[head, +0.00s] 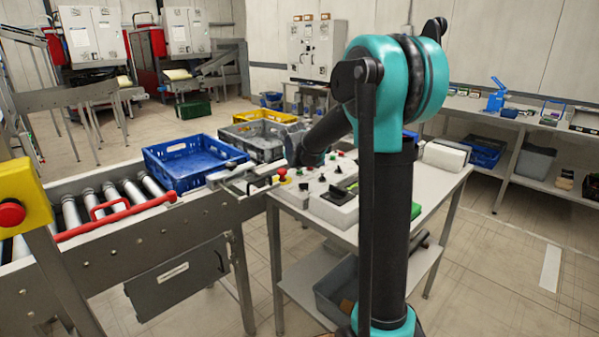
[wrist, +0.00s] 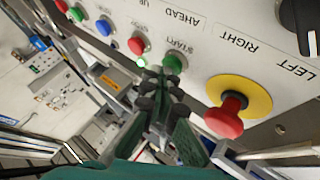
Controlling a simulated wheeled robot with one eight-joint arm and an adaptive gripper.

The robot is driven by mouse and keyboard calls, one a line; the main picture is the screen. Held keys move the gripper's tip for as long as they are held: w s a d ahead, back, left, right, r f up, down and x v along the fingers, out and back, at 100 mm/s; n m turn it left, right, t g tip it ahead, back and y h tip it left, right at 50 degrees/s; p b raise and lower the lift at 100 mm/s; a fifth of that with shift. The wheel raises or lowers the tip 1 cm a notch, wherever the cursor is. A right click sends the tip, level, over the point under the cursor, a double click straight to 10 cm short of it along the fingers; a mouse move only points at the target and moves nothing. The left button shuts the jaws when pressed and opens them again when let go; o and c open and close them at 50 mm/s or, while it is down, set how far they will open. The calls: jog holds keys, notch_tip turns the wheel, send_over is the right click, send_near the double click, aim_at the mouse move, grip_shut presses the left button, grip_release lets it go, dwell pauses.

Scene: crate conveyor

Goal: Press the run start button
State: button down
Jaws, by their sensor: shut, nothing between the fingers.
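The green run start button (wrist: 174,63) sits on a pale control panel (wrist: 215,50) in the wrist view, by an upside-down START label. My gripper (wrist: 162,78) is shut and empty. Its fingertips are right beside the green button in the picture; I cannot tell whether they touch it. A small green light (wrist: 141,62) glows to the left of the button. In the head view the control panel (head: 306,188) is on the bench, and the gripper is not clearly visible among the dark arm parts.
A red mushroom button on a yellow disc (wrist: 226,112) is close to the right of my fingers. Red buttons (wrist: 137,46) and a blue button (wrist: 104,26) line the panel. A blue crate (head: 190,165) and a grey crate (head: 258,140) stand on the conveyor.

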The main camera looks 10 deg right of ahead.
aim_at(299, 172)
jog(key=shift+r, duration=0.75)
jog(key=shift+r, duration=0.1)
jog(key=shift+r, duration=2.4)
